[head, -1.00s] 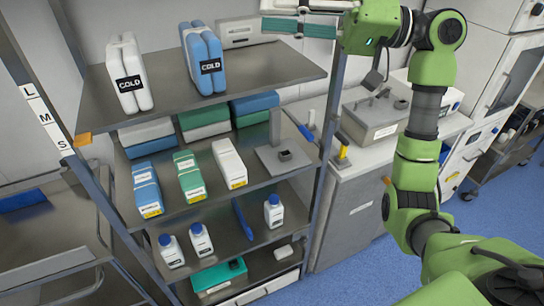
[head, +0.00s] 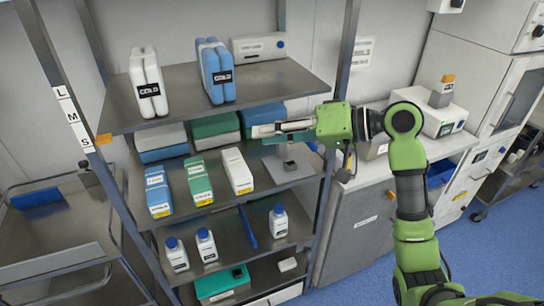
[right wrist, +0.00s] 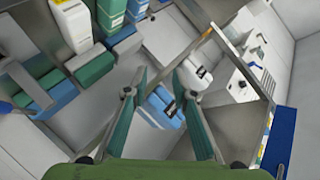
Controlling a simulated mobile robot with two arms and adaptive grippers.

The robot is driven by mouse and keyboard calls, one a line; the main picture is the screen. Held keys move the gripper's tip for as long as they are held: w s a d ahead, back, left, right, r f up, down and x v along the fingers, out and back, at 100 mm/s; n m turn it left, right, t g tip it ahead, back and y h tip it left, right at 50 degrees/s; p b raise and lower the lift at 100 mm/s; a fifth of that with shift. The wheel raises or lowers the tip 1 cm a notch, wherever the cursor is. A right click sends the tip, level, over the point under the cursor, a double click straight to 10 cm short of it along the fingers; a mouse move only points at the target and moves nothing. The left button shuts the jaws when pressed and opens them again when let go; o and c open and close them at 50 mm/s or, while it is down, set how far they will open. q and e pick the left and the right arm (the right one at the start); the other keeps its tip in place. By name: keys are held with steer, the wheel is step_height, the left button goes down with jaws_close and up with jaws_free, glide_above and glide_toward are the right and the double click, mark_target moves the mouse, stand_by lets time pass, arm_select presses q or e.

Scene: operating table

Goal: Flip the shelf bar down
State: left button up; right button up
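The metal shelf rack (head: 120,118) stands at the left and centre of the head view. A thin dark blue bar (head: 248,228) stands slanted on its third shelf, between white bottles. Another blue piece (head: 313,146) shows partly behind my right gripper, at the second shelf's right end. I cannot tell which is the shelf bar. My right gripper (head: 262,131) points left in front of the gap below the top shelf, touching nothing that I can see. In the right wrist view its fingers (right wrist: 163,100) are apart and empty. My left gripper is out of view.
Cold packs (head: 148,85) stand on the top shelf (head: 180,92). Cartons (head: 199,180) and bottles (head: 177,255) fill lower shelves. A steel cart (head: 60,237) stands at left; a counter (head: 352,215) stands at right. Rack posts (head: 340,90) flank the shelves.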

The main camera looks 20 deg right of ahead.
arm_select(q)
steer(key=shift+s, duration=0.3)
arm_select(e)
steer(key=shift+h, duration=0.6)
steer(key=shift+s+a+f, duration=0.1)
steer(key=shift+s+f, duration=0.15)
steer(key=shift+f, duration=0.9)
steer(key=shift+s+a+f, duration=0.1)
steer(key=shift+s+f, duration=0.1)
steer(key=shift+f, duration=0.95)
